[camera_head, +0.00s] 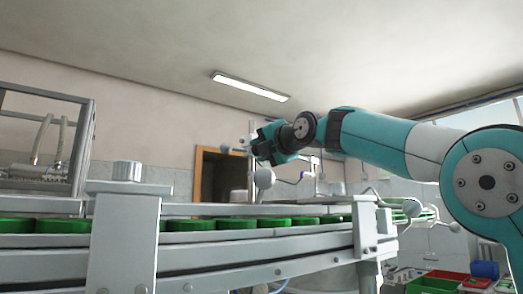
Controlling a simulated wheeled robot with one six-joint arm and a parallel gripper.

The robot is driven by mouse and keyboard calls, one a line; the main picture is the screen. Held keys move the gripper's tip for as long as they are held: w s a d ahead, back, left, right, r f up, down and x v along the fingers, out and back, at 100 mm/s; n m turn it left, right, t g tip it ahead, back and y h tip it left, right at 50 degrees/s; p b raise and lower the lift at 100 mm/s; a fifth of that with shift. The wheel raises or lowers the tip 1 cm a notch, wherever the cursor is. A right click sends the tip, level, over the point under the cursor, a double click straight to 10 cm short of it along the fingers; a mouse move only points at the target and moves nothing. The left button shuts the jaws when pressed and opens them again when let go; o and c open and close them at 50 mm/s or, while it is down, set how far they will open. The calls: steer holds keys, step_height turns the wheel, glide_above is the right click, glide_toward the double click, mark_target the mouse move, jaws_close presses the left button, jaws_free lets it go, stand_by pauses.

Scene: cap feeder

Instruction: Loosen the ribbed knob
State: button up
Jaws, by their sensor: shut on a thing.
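A pale grey cylindrical knob (127,171) stands upright on a broad grey post at the near left of the conveyor. It is the clearest knob in view; its ribs are too faint to make out. My gripper (257,147) is well to its right and apart from it, above the far side of the conveyor. The jaws are small, dark and seen from the side. They are shut at a grey handle with ball ends (226,149), but what lies between the fingers is hidden.
Green caps (192,224) lie in a row along the conveyor's grey rails (220,252). Another ball-ended handle (412,208) stands at the right end. A framed machine (40,150) stands at left. Red and green bins (447,280) are low at right. Space above the belt is open.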

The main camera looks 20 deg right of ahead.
stand_by(0.3)
steer(key=o, duration=0.9)
steer(key=shift+s, duration=0.1)
steer(key=b+v, duration=0.4)
steer(key=v, duration=1.3)
steer(key=shift+s, duration=0.15)
